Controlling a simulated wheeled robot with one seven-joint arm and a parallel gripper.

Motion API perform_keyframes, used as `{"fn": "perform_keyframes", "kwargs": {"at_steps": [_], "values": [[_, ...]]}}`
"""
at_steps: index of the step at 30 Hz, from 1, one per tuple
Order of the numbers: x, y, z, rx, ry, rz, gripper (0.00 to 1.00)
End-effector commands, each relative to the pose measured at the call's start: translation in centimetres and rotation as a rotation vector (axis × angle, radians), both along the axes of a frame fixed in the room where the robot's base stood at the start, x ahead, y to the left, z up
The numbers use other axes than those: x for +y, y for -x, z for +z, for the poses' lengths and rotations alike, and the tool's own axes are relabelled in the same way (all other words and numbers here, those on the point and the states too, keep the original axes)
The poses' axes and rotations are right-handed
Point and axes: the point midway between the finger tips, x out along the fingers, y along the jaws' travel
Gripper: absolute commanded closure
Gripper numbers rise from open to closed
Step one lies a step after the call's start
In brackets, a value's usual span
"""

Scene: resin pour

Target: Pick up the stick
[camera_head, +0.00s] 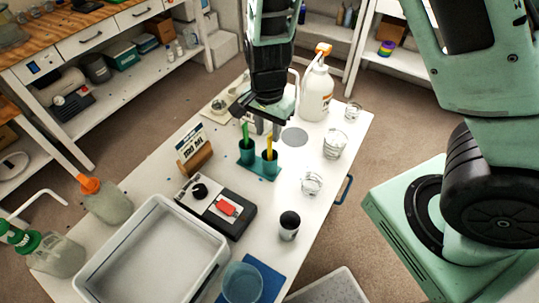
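Two thin sticks stand upright in a teal double-cup holder (262,170) near the middle of the white table. A green stick (245,132) is in the left cup, and a yellow stick (270,152) is in the right cup. My gripper (264,117) hangs above and just behind the holder in the picture, near the stick tops. Its fingertips are small and dark here, so I cannot tell whether they are open or touch a stick.
A white pump bottle (316,93) stands behind right. Clear cups (334,144) and a dark cup (289,225) stand right. A grey tray (120,240) is front left.

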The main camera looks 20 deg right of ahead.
Motion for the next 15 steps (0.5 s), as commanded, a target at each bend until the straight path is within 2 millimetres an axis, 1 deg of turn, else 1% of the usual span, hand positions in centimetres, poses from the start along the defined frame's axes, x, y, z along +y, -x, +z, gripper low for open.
{"fn": "perform_keyframes", "kwargs": {"at_steps": [5,9,12,15], "values": [[-0.2,0.3,-1.5,0.004,0.001,-0.002,0.68],[-0.4,0.6,-3.6,0.006,0.0,-0.004,0.68],[-0.3,0.6,-4.8,0.004,0.0,-0.003,0.68],[-0.2,0.5,-5.3,0.001,-0.001,0.0,0.68]]}}
